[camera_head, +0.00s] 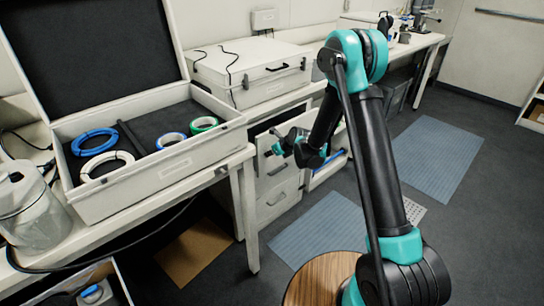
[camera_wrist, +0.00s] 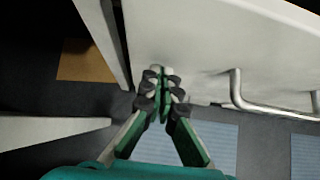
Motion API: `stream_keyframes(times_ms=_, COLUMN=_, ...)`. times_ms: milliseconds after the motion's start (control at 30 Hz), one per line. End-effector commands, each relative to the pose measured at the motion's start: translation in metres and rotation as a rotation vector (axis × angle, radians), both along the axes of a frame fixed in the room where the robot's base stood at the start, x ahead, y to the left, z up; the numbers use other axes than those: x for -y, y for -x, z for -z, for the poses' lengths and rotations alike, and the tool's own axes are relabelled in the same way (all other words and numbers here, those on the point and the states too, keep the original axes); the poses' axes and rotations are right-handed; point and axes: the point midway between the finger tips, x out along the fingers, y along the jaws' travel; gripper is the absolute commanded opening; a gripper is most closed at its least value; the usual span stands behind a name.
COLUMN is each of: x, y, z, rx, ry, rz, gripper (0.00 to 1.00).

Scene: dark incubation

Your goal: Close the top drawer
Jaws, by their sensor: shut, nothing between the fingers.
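The white drawer unit stands under the bench in the head view. Its top drawer (camera_head: 264,140) is partly hidden behind my gripper and arm, with a dark gap showing above its front. My gripper (camera_head: 272,147) is at that drawer's front. In the wrist view, my gripper (camera_wrist: 162,78) has its fingers together and empty, against or very near a white panel (camera_wrist: 200,45). A metal bar handle (camera_wrist: 272,105) is on the panel, right of the fingers. I cannot tell whether the fingertips touch the panel.
Closed-looking lower drawers (camera_head: 277,200) sit below. A pulled-out compartment with a blue item (camera_head: 331,165) is to the right. An open case (camera_head: 150,178) with coloured coils lies on the left bench. Blue mats (camera_head: 425,160) lie on the open floor at right.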

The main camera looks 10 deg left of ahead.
Motion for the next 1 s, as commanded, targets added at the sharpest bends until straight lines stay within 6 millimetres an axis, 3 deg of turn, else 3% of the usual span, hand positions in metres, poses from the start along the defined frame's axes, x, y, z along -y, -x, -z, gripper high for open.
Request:
stream_keyframes(times_ms=300, x=-0.003, y=-0.002, z=0.000, rx=0.000, ry=0.000, rz=0.000, gripper=0.00)
stream_keyframes(times_ms=700, x=-0.066, y=-0.051, z=0.000, rx=0.001, ry=-0.001, rz=-0.001, gripper=0.00)
stream_keyframes(times_ms=1000, x=-0.074, y=-0.058, z=-0.001, rx=0.002, ry=-0.003, rz=0.001, gripper=0.00)
